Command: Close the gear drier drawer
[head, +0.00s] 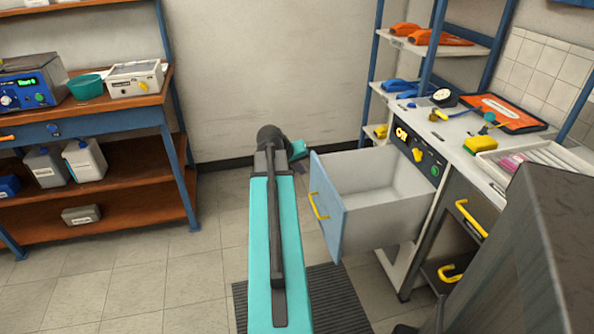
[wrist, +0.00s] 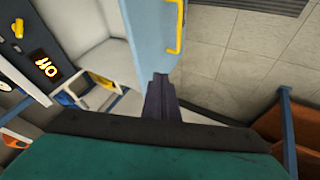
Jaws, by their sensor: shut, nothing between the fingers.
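The gear drier drawer (head: 375,190) stands pulled out at the right of the head view, with a pale, empty-looking inside. Its blue front (head: 327,205) carries a yellow handle (head: 318,206). In the wrist view the blue front (wrist: 150,38) and yellow handle (wrist: 178,25) are at the top centre. My gripper (wrist: 160,82) is shut and empty, its dark fingers at the lower end of the blue front in that picture. I cannot tell whether they touch it. In the head view my teal arm hides most of the gripper.
The drier's control panel (head: 418,153) with a lit display is right of the drawer. A workbench (head: 455,130) with tools adjoins it. A blue-framed shelf unit (head: 95,120) stands at the left. The tiled floor (head: 215,255) between is clear, with a dark grating beneath my arm.

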